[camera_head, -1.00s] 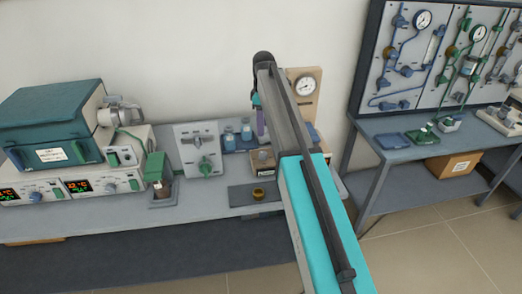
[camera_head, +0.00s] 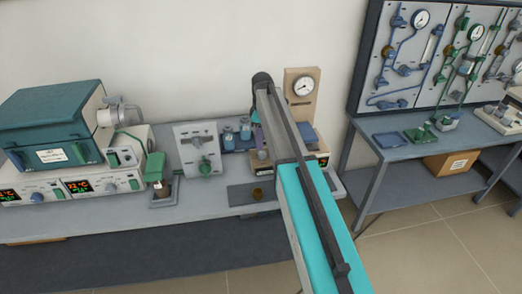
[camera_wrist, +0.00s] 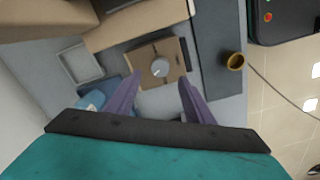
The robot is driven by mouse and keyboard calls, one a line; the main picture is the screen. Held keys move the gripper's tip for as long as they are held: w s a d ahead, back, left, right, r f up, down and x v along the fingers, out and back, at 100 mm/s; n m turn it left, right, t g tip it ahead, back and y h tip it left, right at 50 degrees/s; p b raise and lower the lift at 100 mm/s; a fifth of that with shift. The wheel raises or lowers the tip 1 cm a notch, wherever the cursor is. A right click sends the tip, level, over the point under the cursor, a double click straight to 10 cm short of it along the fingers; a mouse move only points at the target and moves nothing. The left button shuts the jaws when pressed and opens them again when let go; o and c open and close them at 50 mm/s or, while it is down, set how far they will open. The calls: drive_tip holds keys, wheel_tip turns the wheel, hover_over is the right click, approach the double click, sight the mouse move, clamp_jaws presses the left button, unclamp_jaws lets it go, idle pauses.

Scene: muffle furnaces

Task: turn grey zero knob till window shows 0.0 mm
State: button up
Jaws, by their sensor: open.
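In the wrist view a round grey knob (camera_wrist: 160,68) with a light pointer mark sits on top of a small brown box (camera_wrist: 149,55). My gripper (camera_wrist: 160,77) is open, with its two purple fingers spread to either side of the knob's position in the picture. A gap shows between each finger and the knob; the height between them is hard to judge. In the head view my gripper (camera_head: 261,143) is a small purple shape below the arm's end, over the bench. The box is mostly hidden there by my arm. I cannot make out a window or reading.
A dial gauge on a beige stand (camera_head: 303,87) rises behind my arm. A small brown cup (camera_wrist: 235,61) stands on a dark mat (camera_wrist: 212,50) beside the box.

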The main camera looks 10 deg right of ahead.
sight(262, 153)
drive_tip(key=shift+f+p, duration=0.65)
drive_tip(key=shift+f, duration=2.7)
drive_tip(key=c, duration=1)
